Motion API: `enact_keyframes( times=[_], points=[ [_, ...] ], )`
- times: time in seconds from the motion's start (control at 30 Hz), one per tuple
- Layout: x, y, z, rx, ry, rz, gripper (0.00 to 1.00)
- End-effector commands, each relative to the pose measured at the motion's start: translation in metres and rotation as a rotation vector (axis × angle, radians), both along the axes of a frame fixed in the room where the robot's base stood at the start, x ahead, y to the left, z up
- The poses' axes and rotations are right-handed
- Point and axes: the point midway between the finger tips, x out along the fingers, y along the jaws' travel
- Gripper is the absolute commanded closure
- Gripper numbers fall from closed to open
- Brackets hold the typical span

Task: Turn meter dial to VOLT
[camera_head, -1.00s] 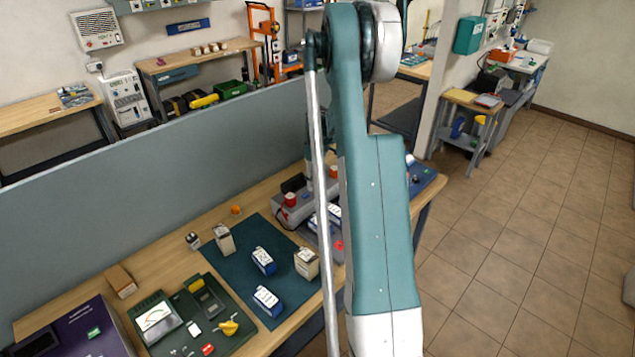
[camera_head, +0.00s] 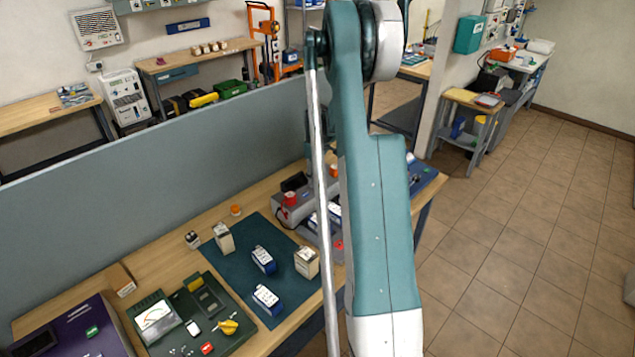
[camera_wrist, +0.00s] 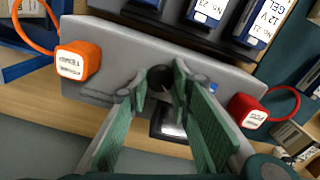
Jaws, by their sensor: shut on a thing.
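The grey meter (camera_wrist: 110,60) fills the middle of the wrist view. Its dark round dial (camera_wrist: 160,77) lies between the tips of my gripper (camera_wrist: 160,88), whose two green fingers are shut on it from both sides. The dial's markings and pointer are too hidden or small to read. An orange plug (camera_wrist: 78,61) is at the meter's left end and a red plug (camera_wrist: 247,110) at its right. In the head view the grey meter (camera_head: 290,216) stands at the back of the bench, partly behind my arm, with the dial hidden.
Blue-and-white batteries (camera_wrist: 258,20) stand close beside the meter. More batteries (camera_head: 263,260) and boxes (camera_head: 306,262) stand on a dark mat (camera_head: 225,270). A green panel with a needle gauge (camera_head: 154,316) is at the front left. A grey partition (camera_head: 150,190) runs behind the bench.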

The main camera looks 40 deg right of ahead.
Motion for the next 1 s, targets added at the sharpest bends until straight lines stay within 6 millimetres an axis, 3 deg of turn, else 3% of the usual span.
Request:
enact_keyframes(
  times=[0.6, 1.0],
  points=[
    [-0.0004, 0.0, -0.0016, 0.0, 0.0, -0.446, 0.9],
    [-0.0008, 0.0001, -0.0003, 0.0, 0.001, -0.593, 0.9]
  ],
)
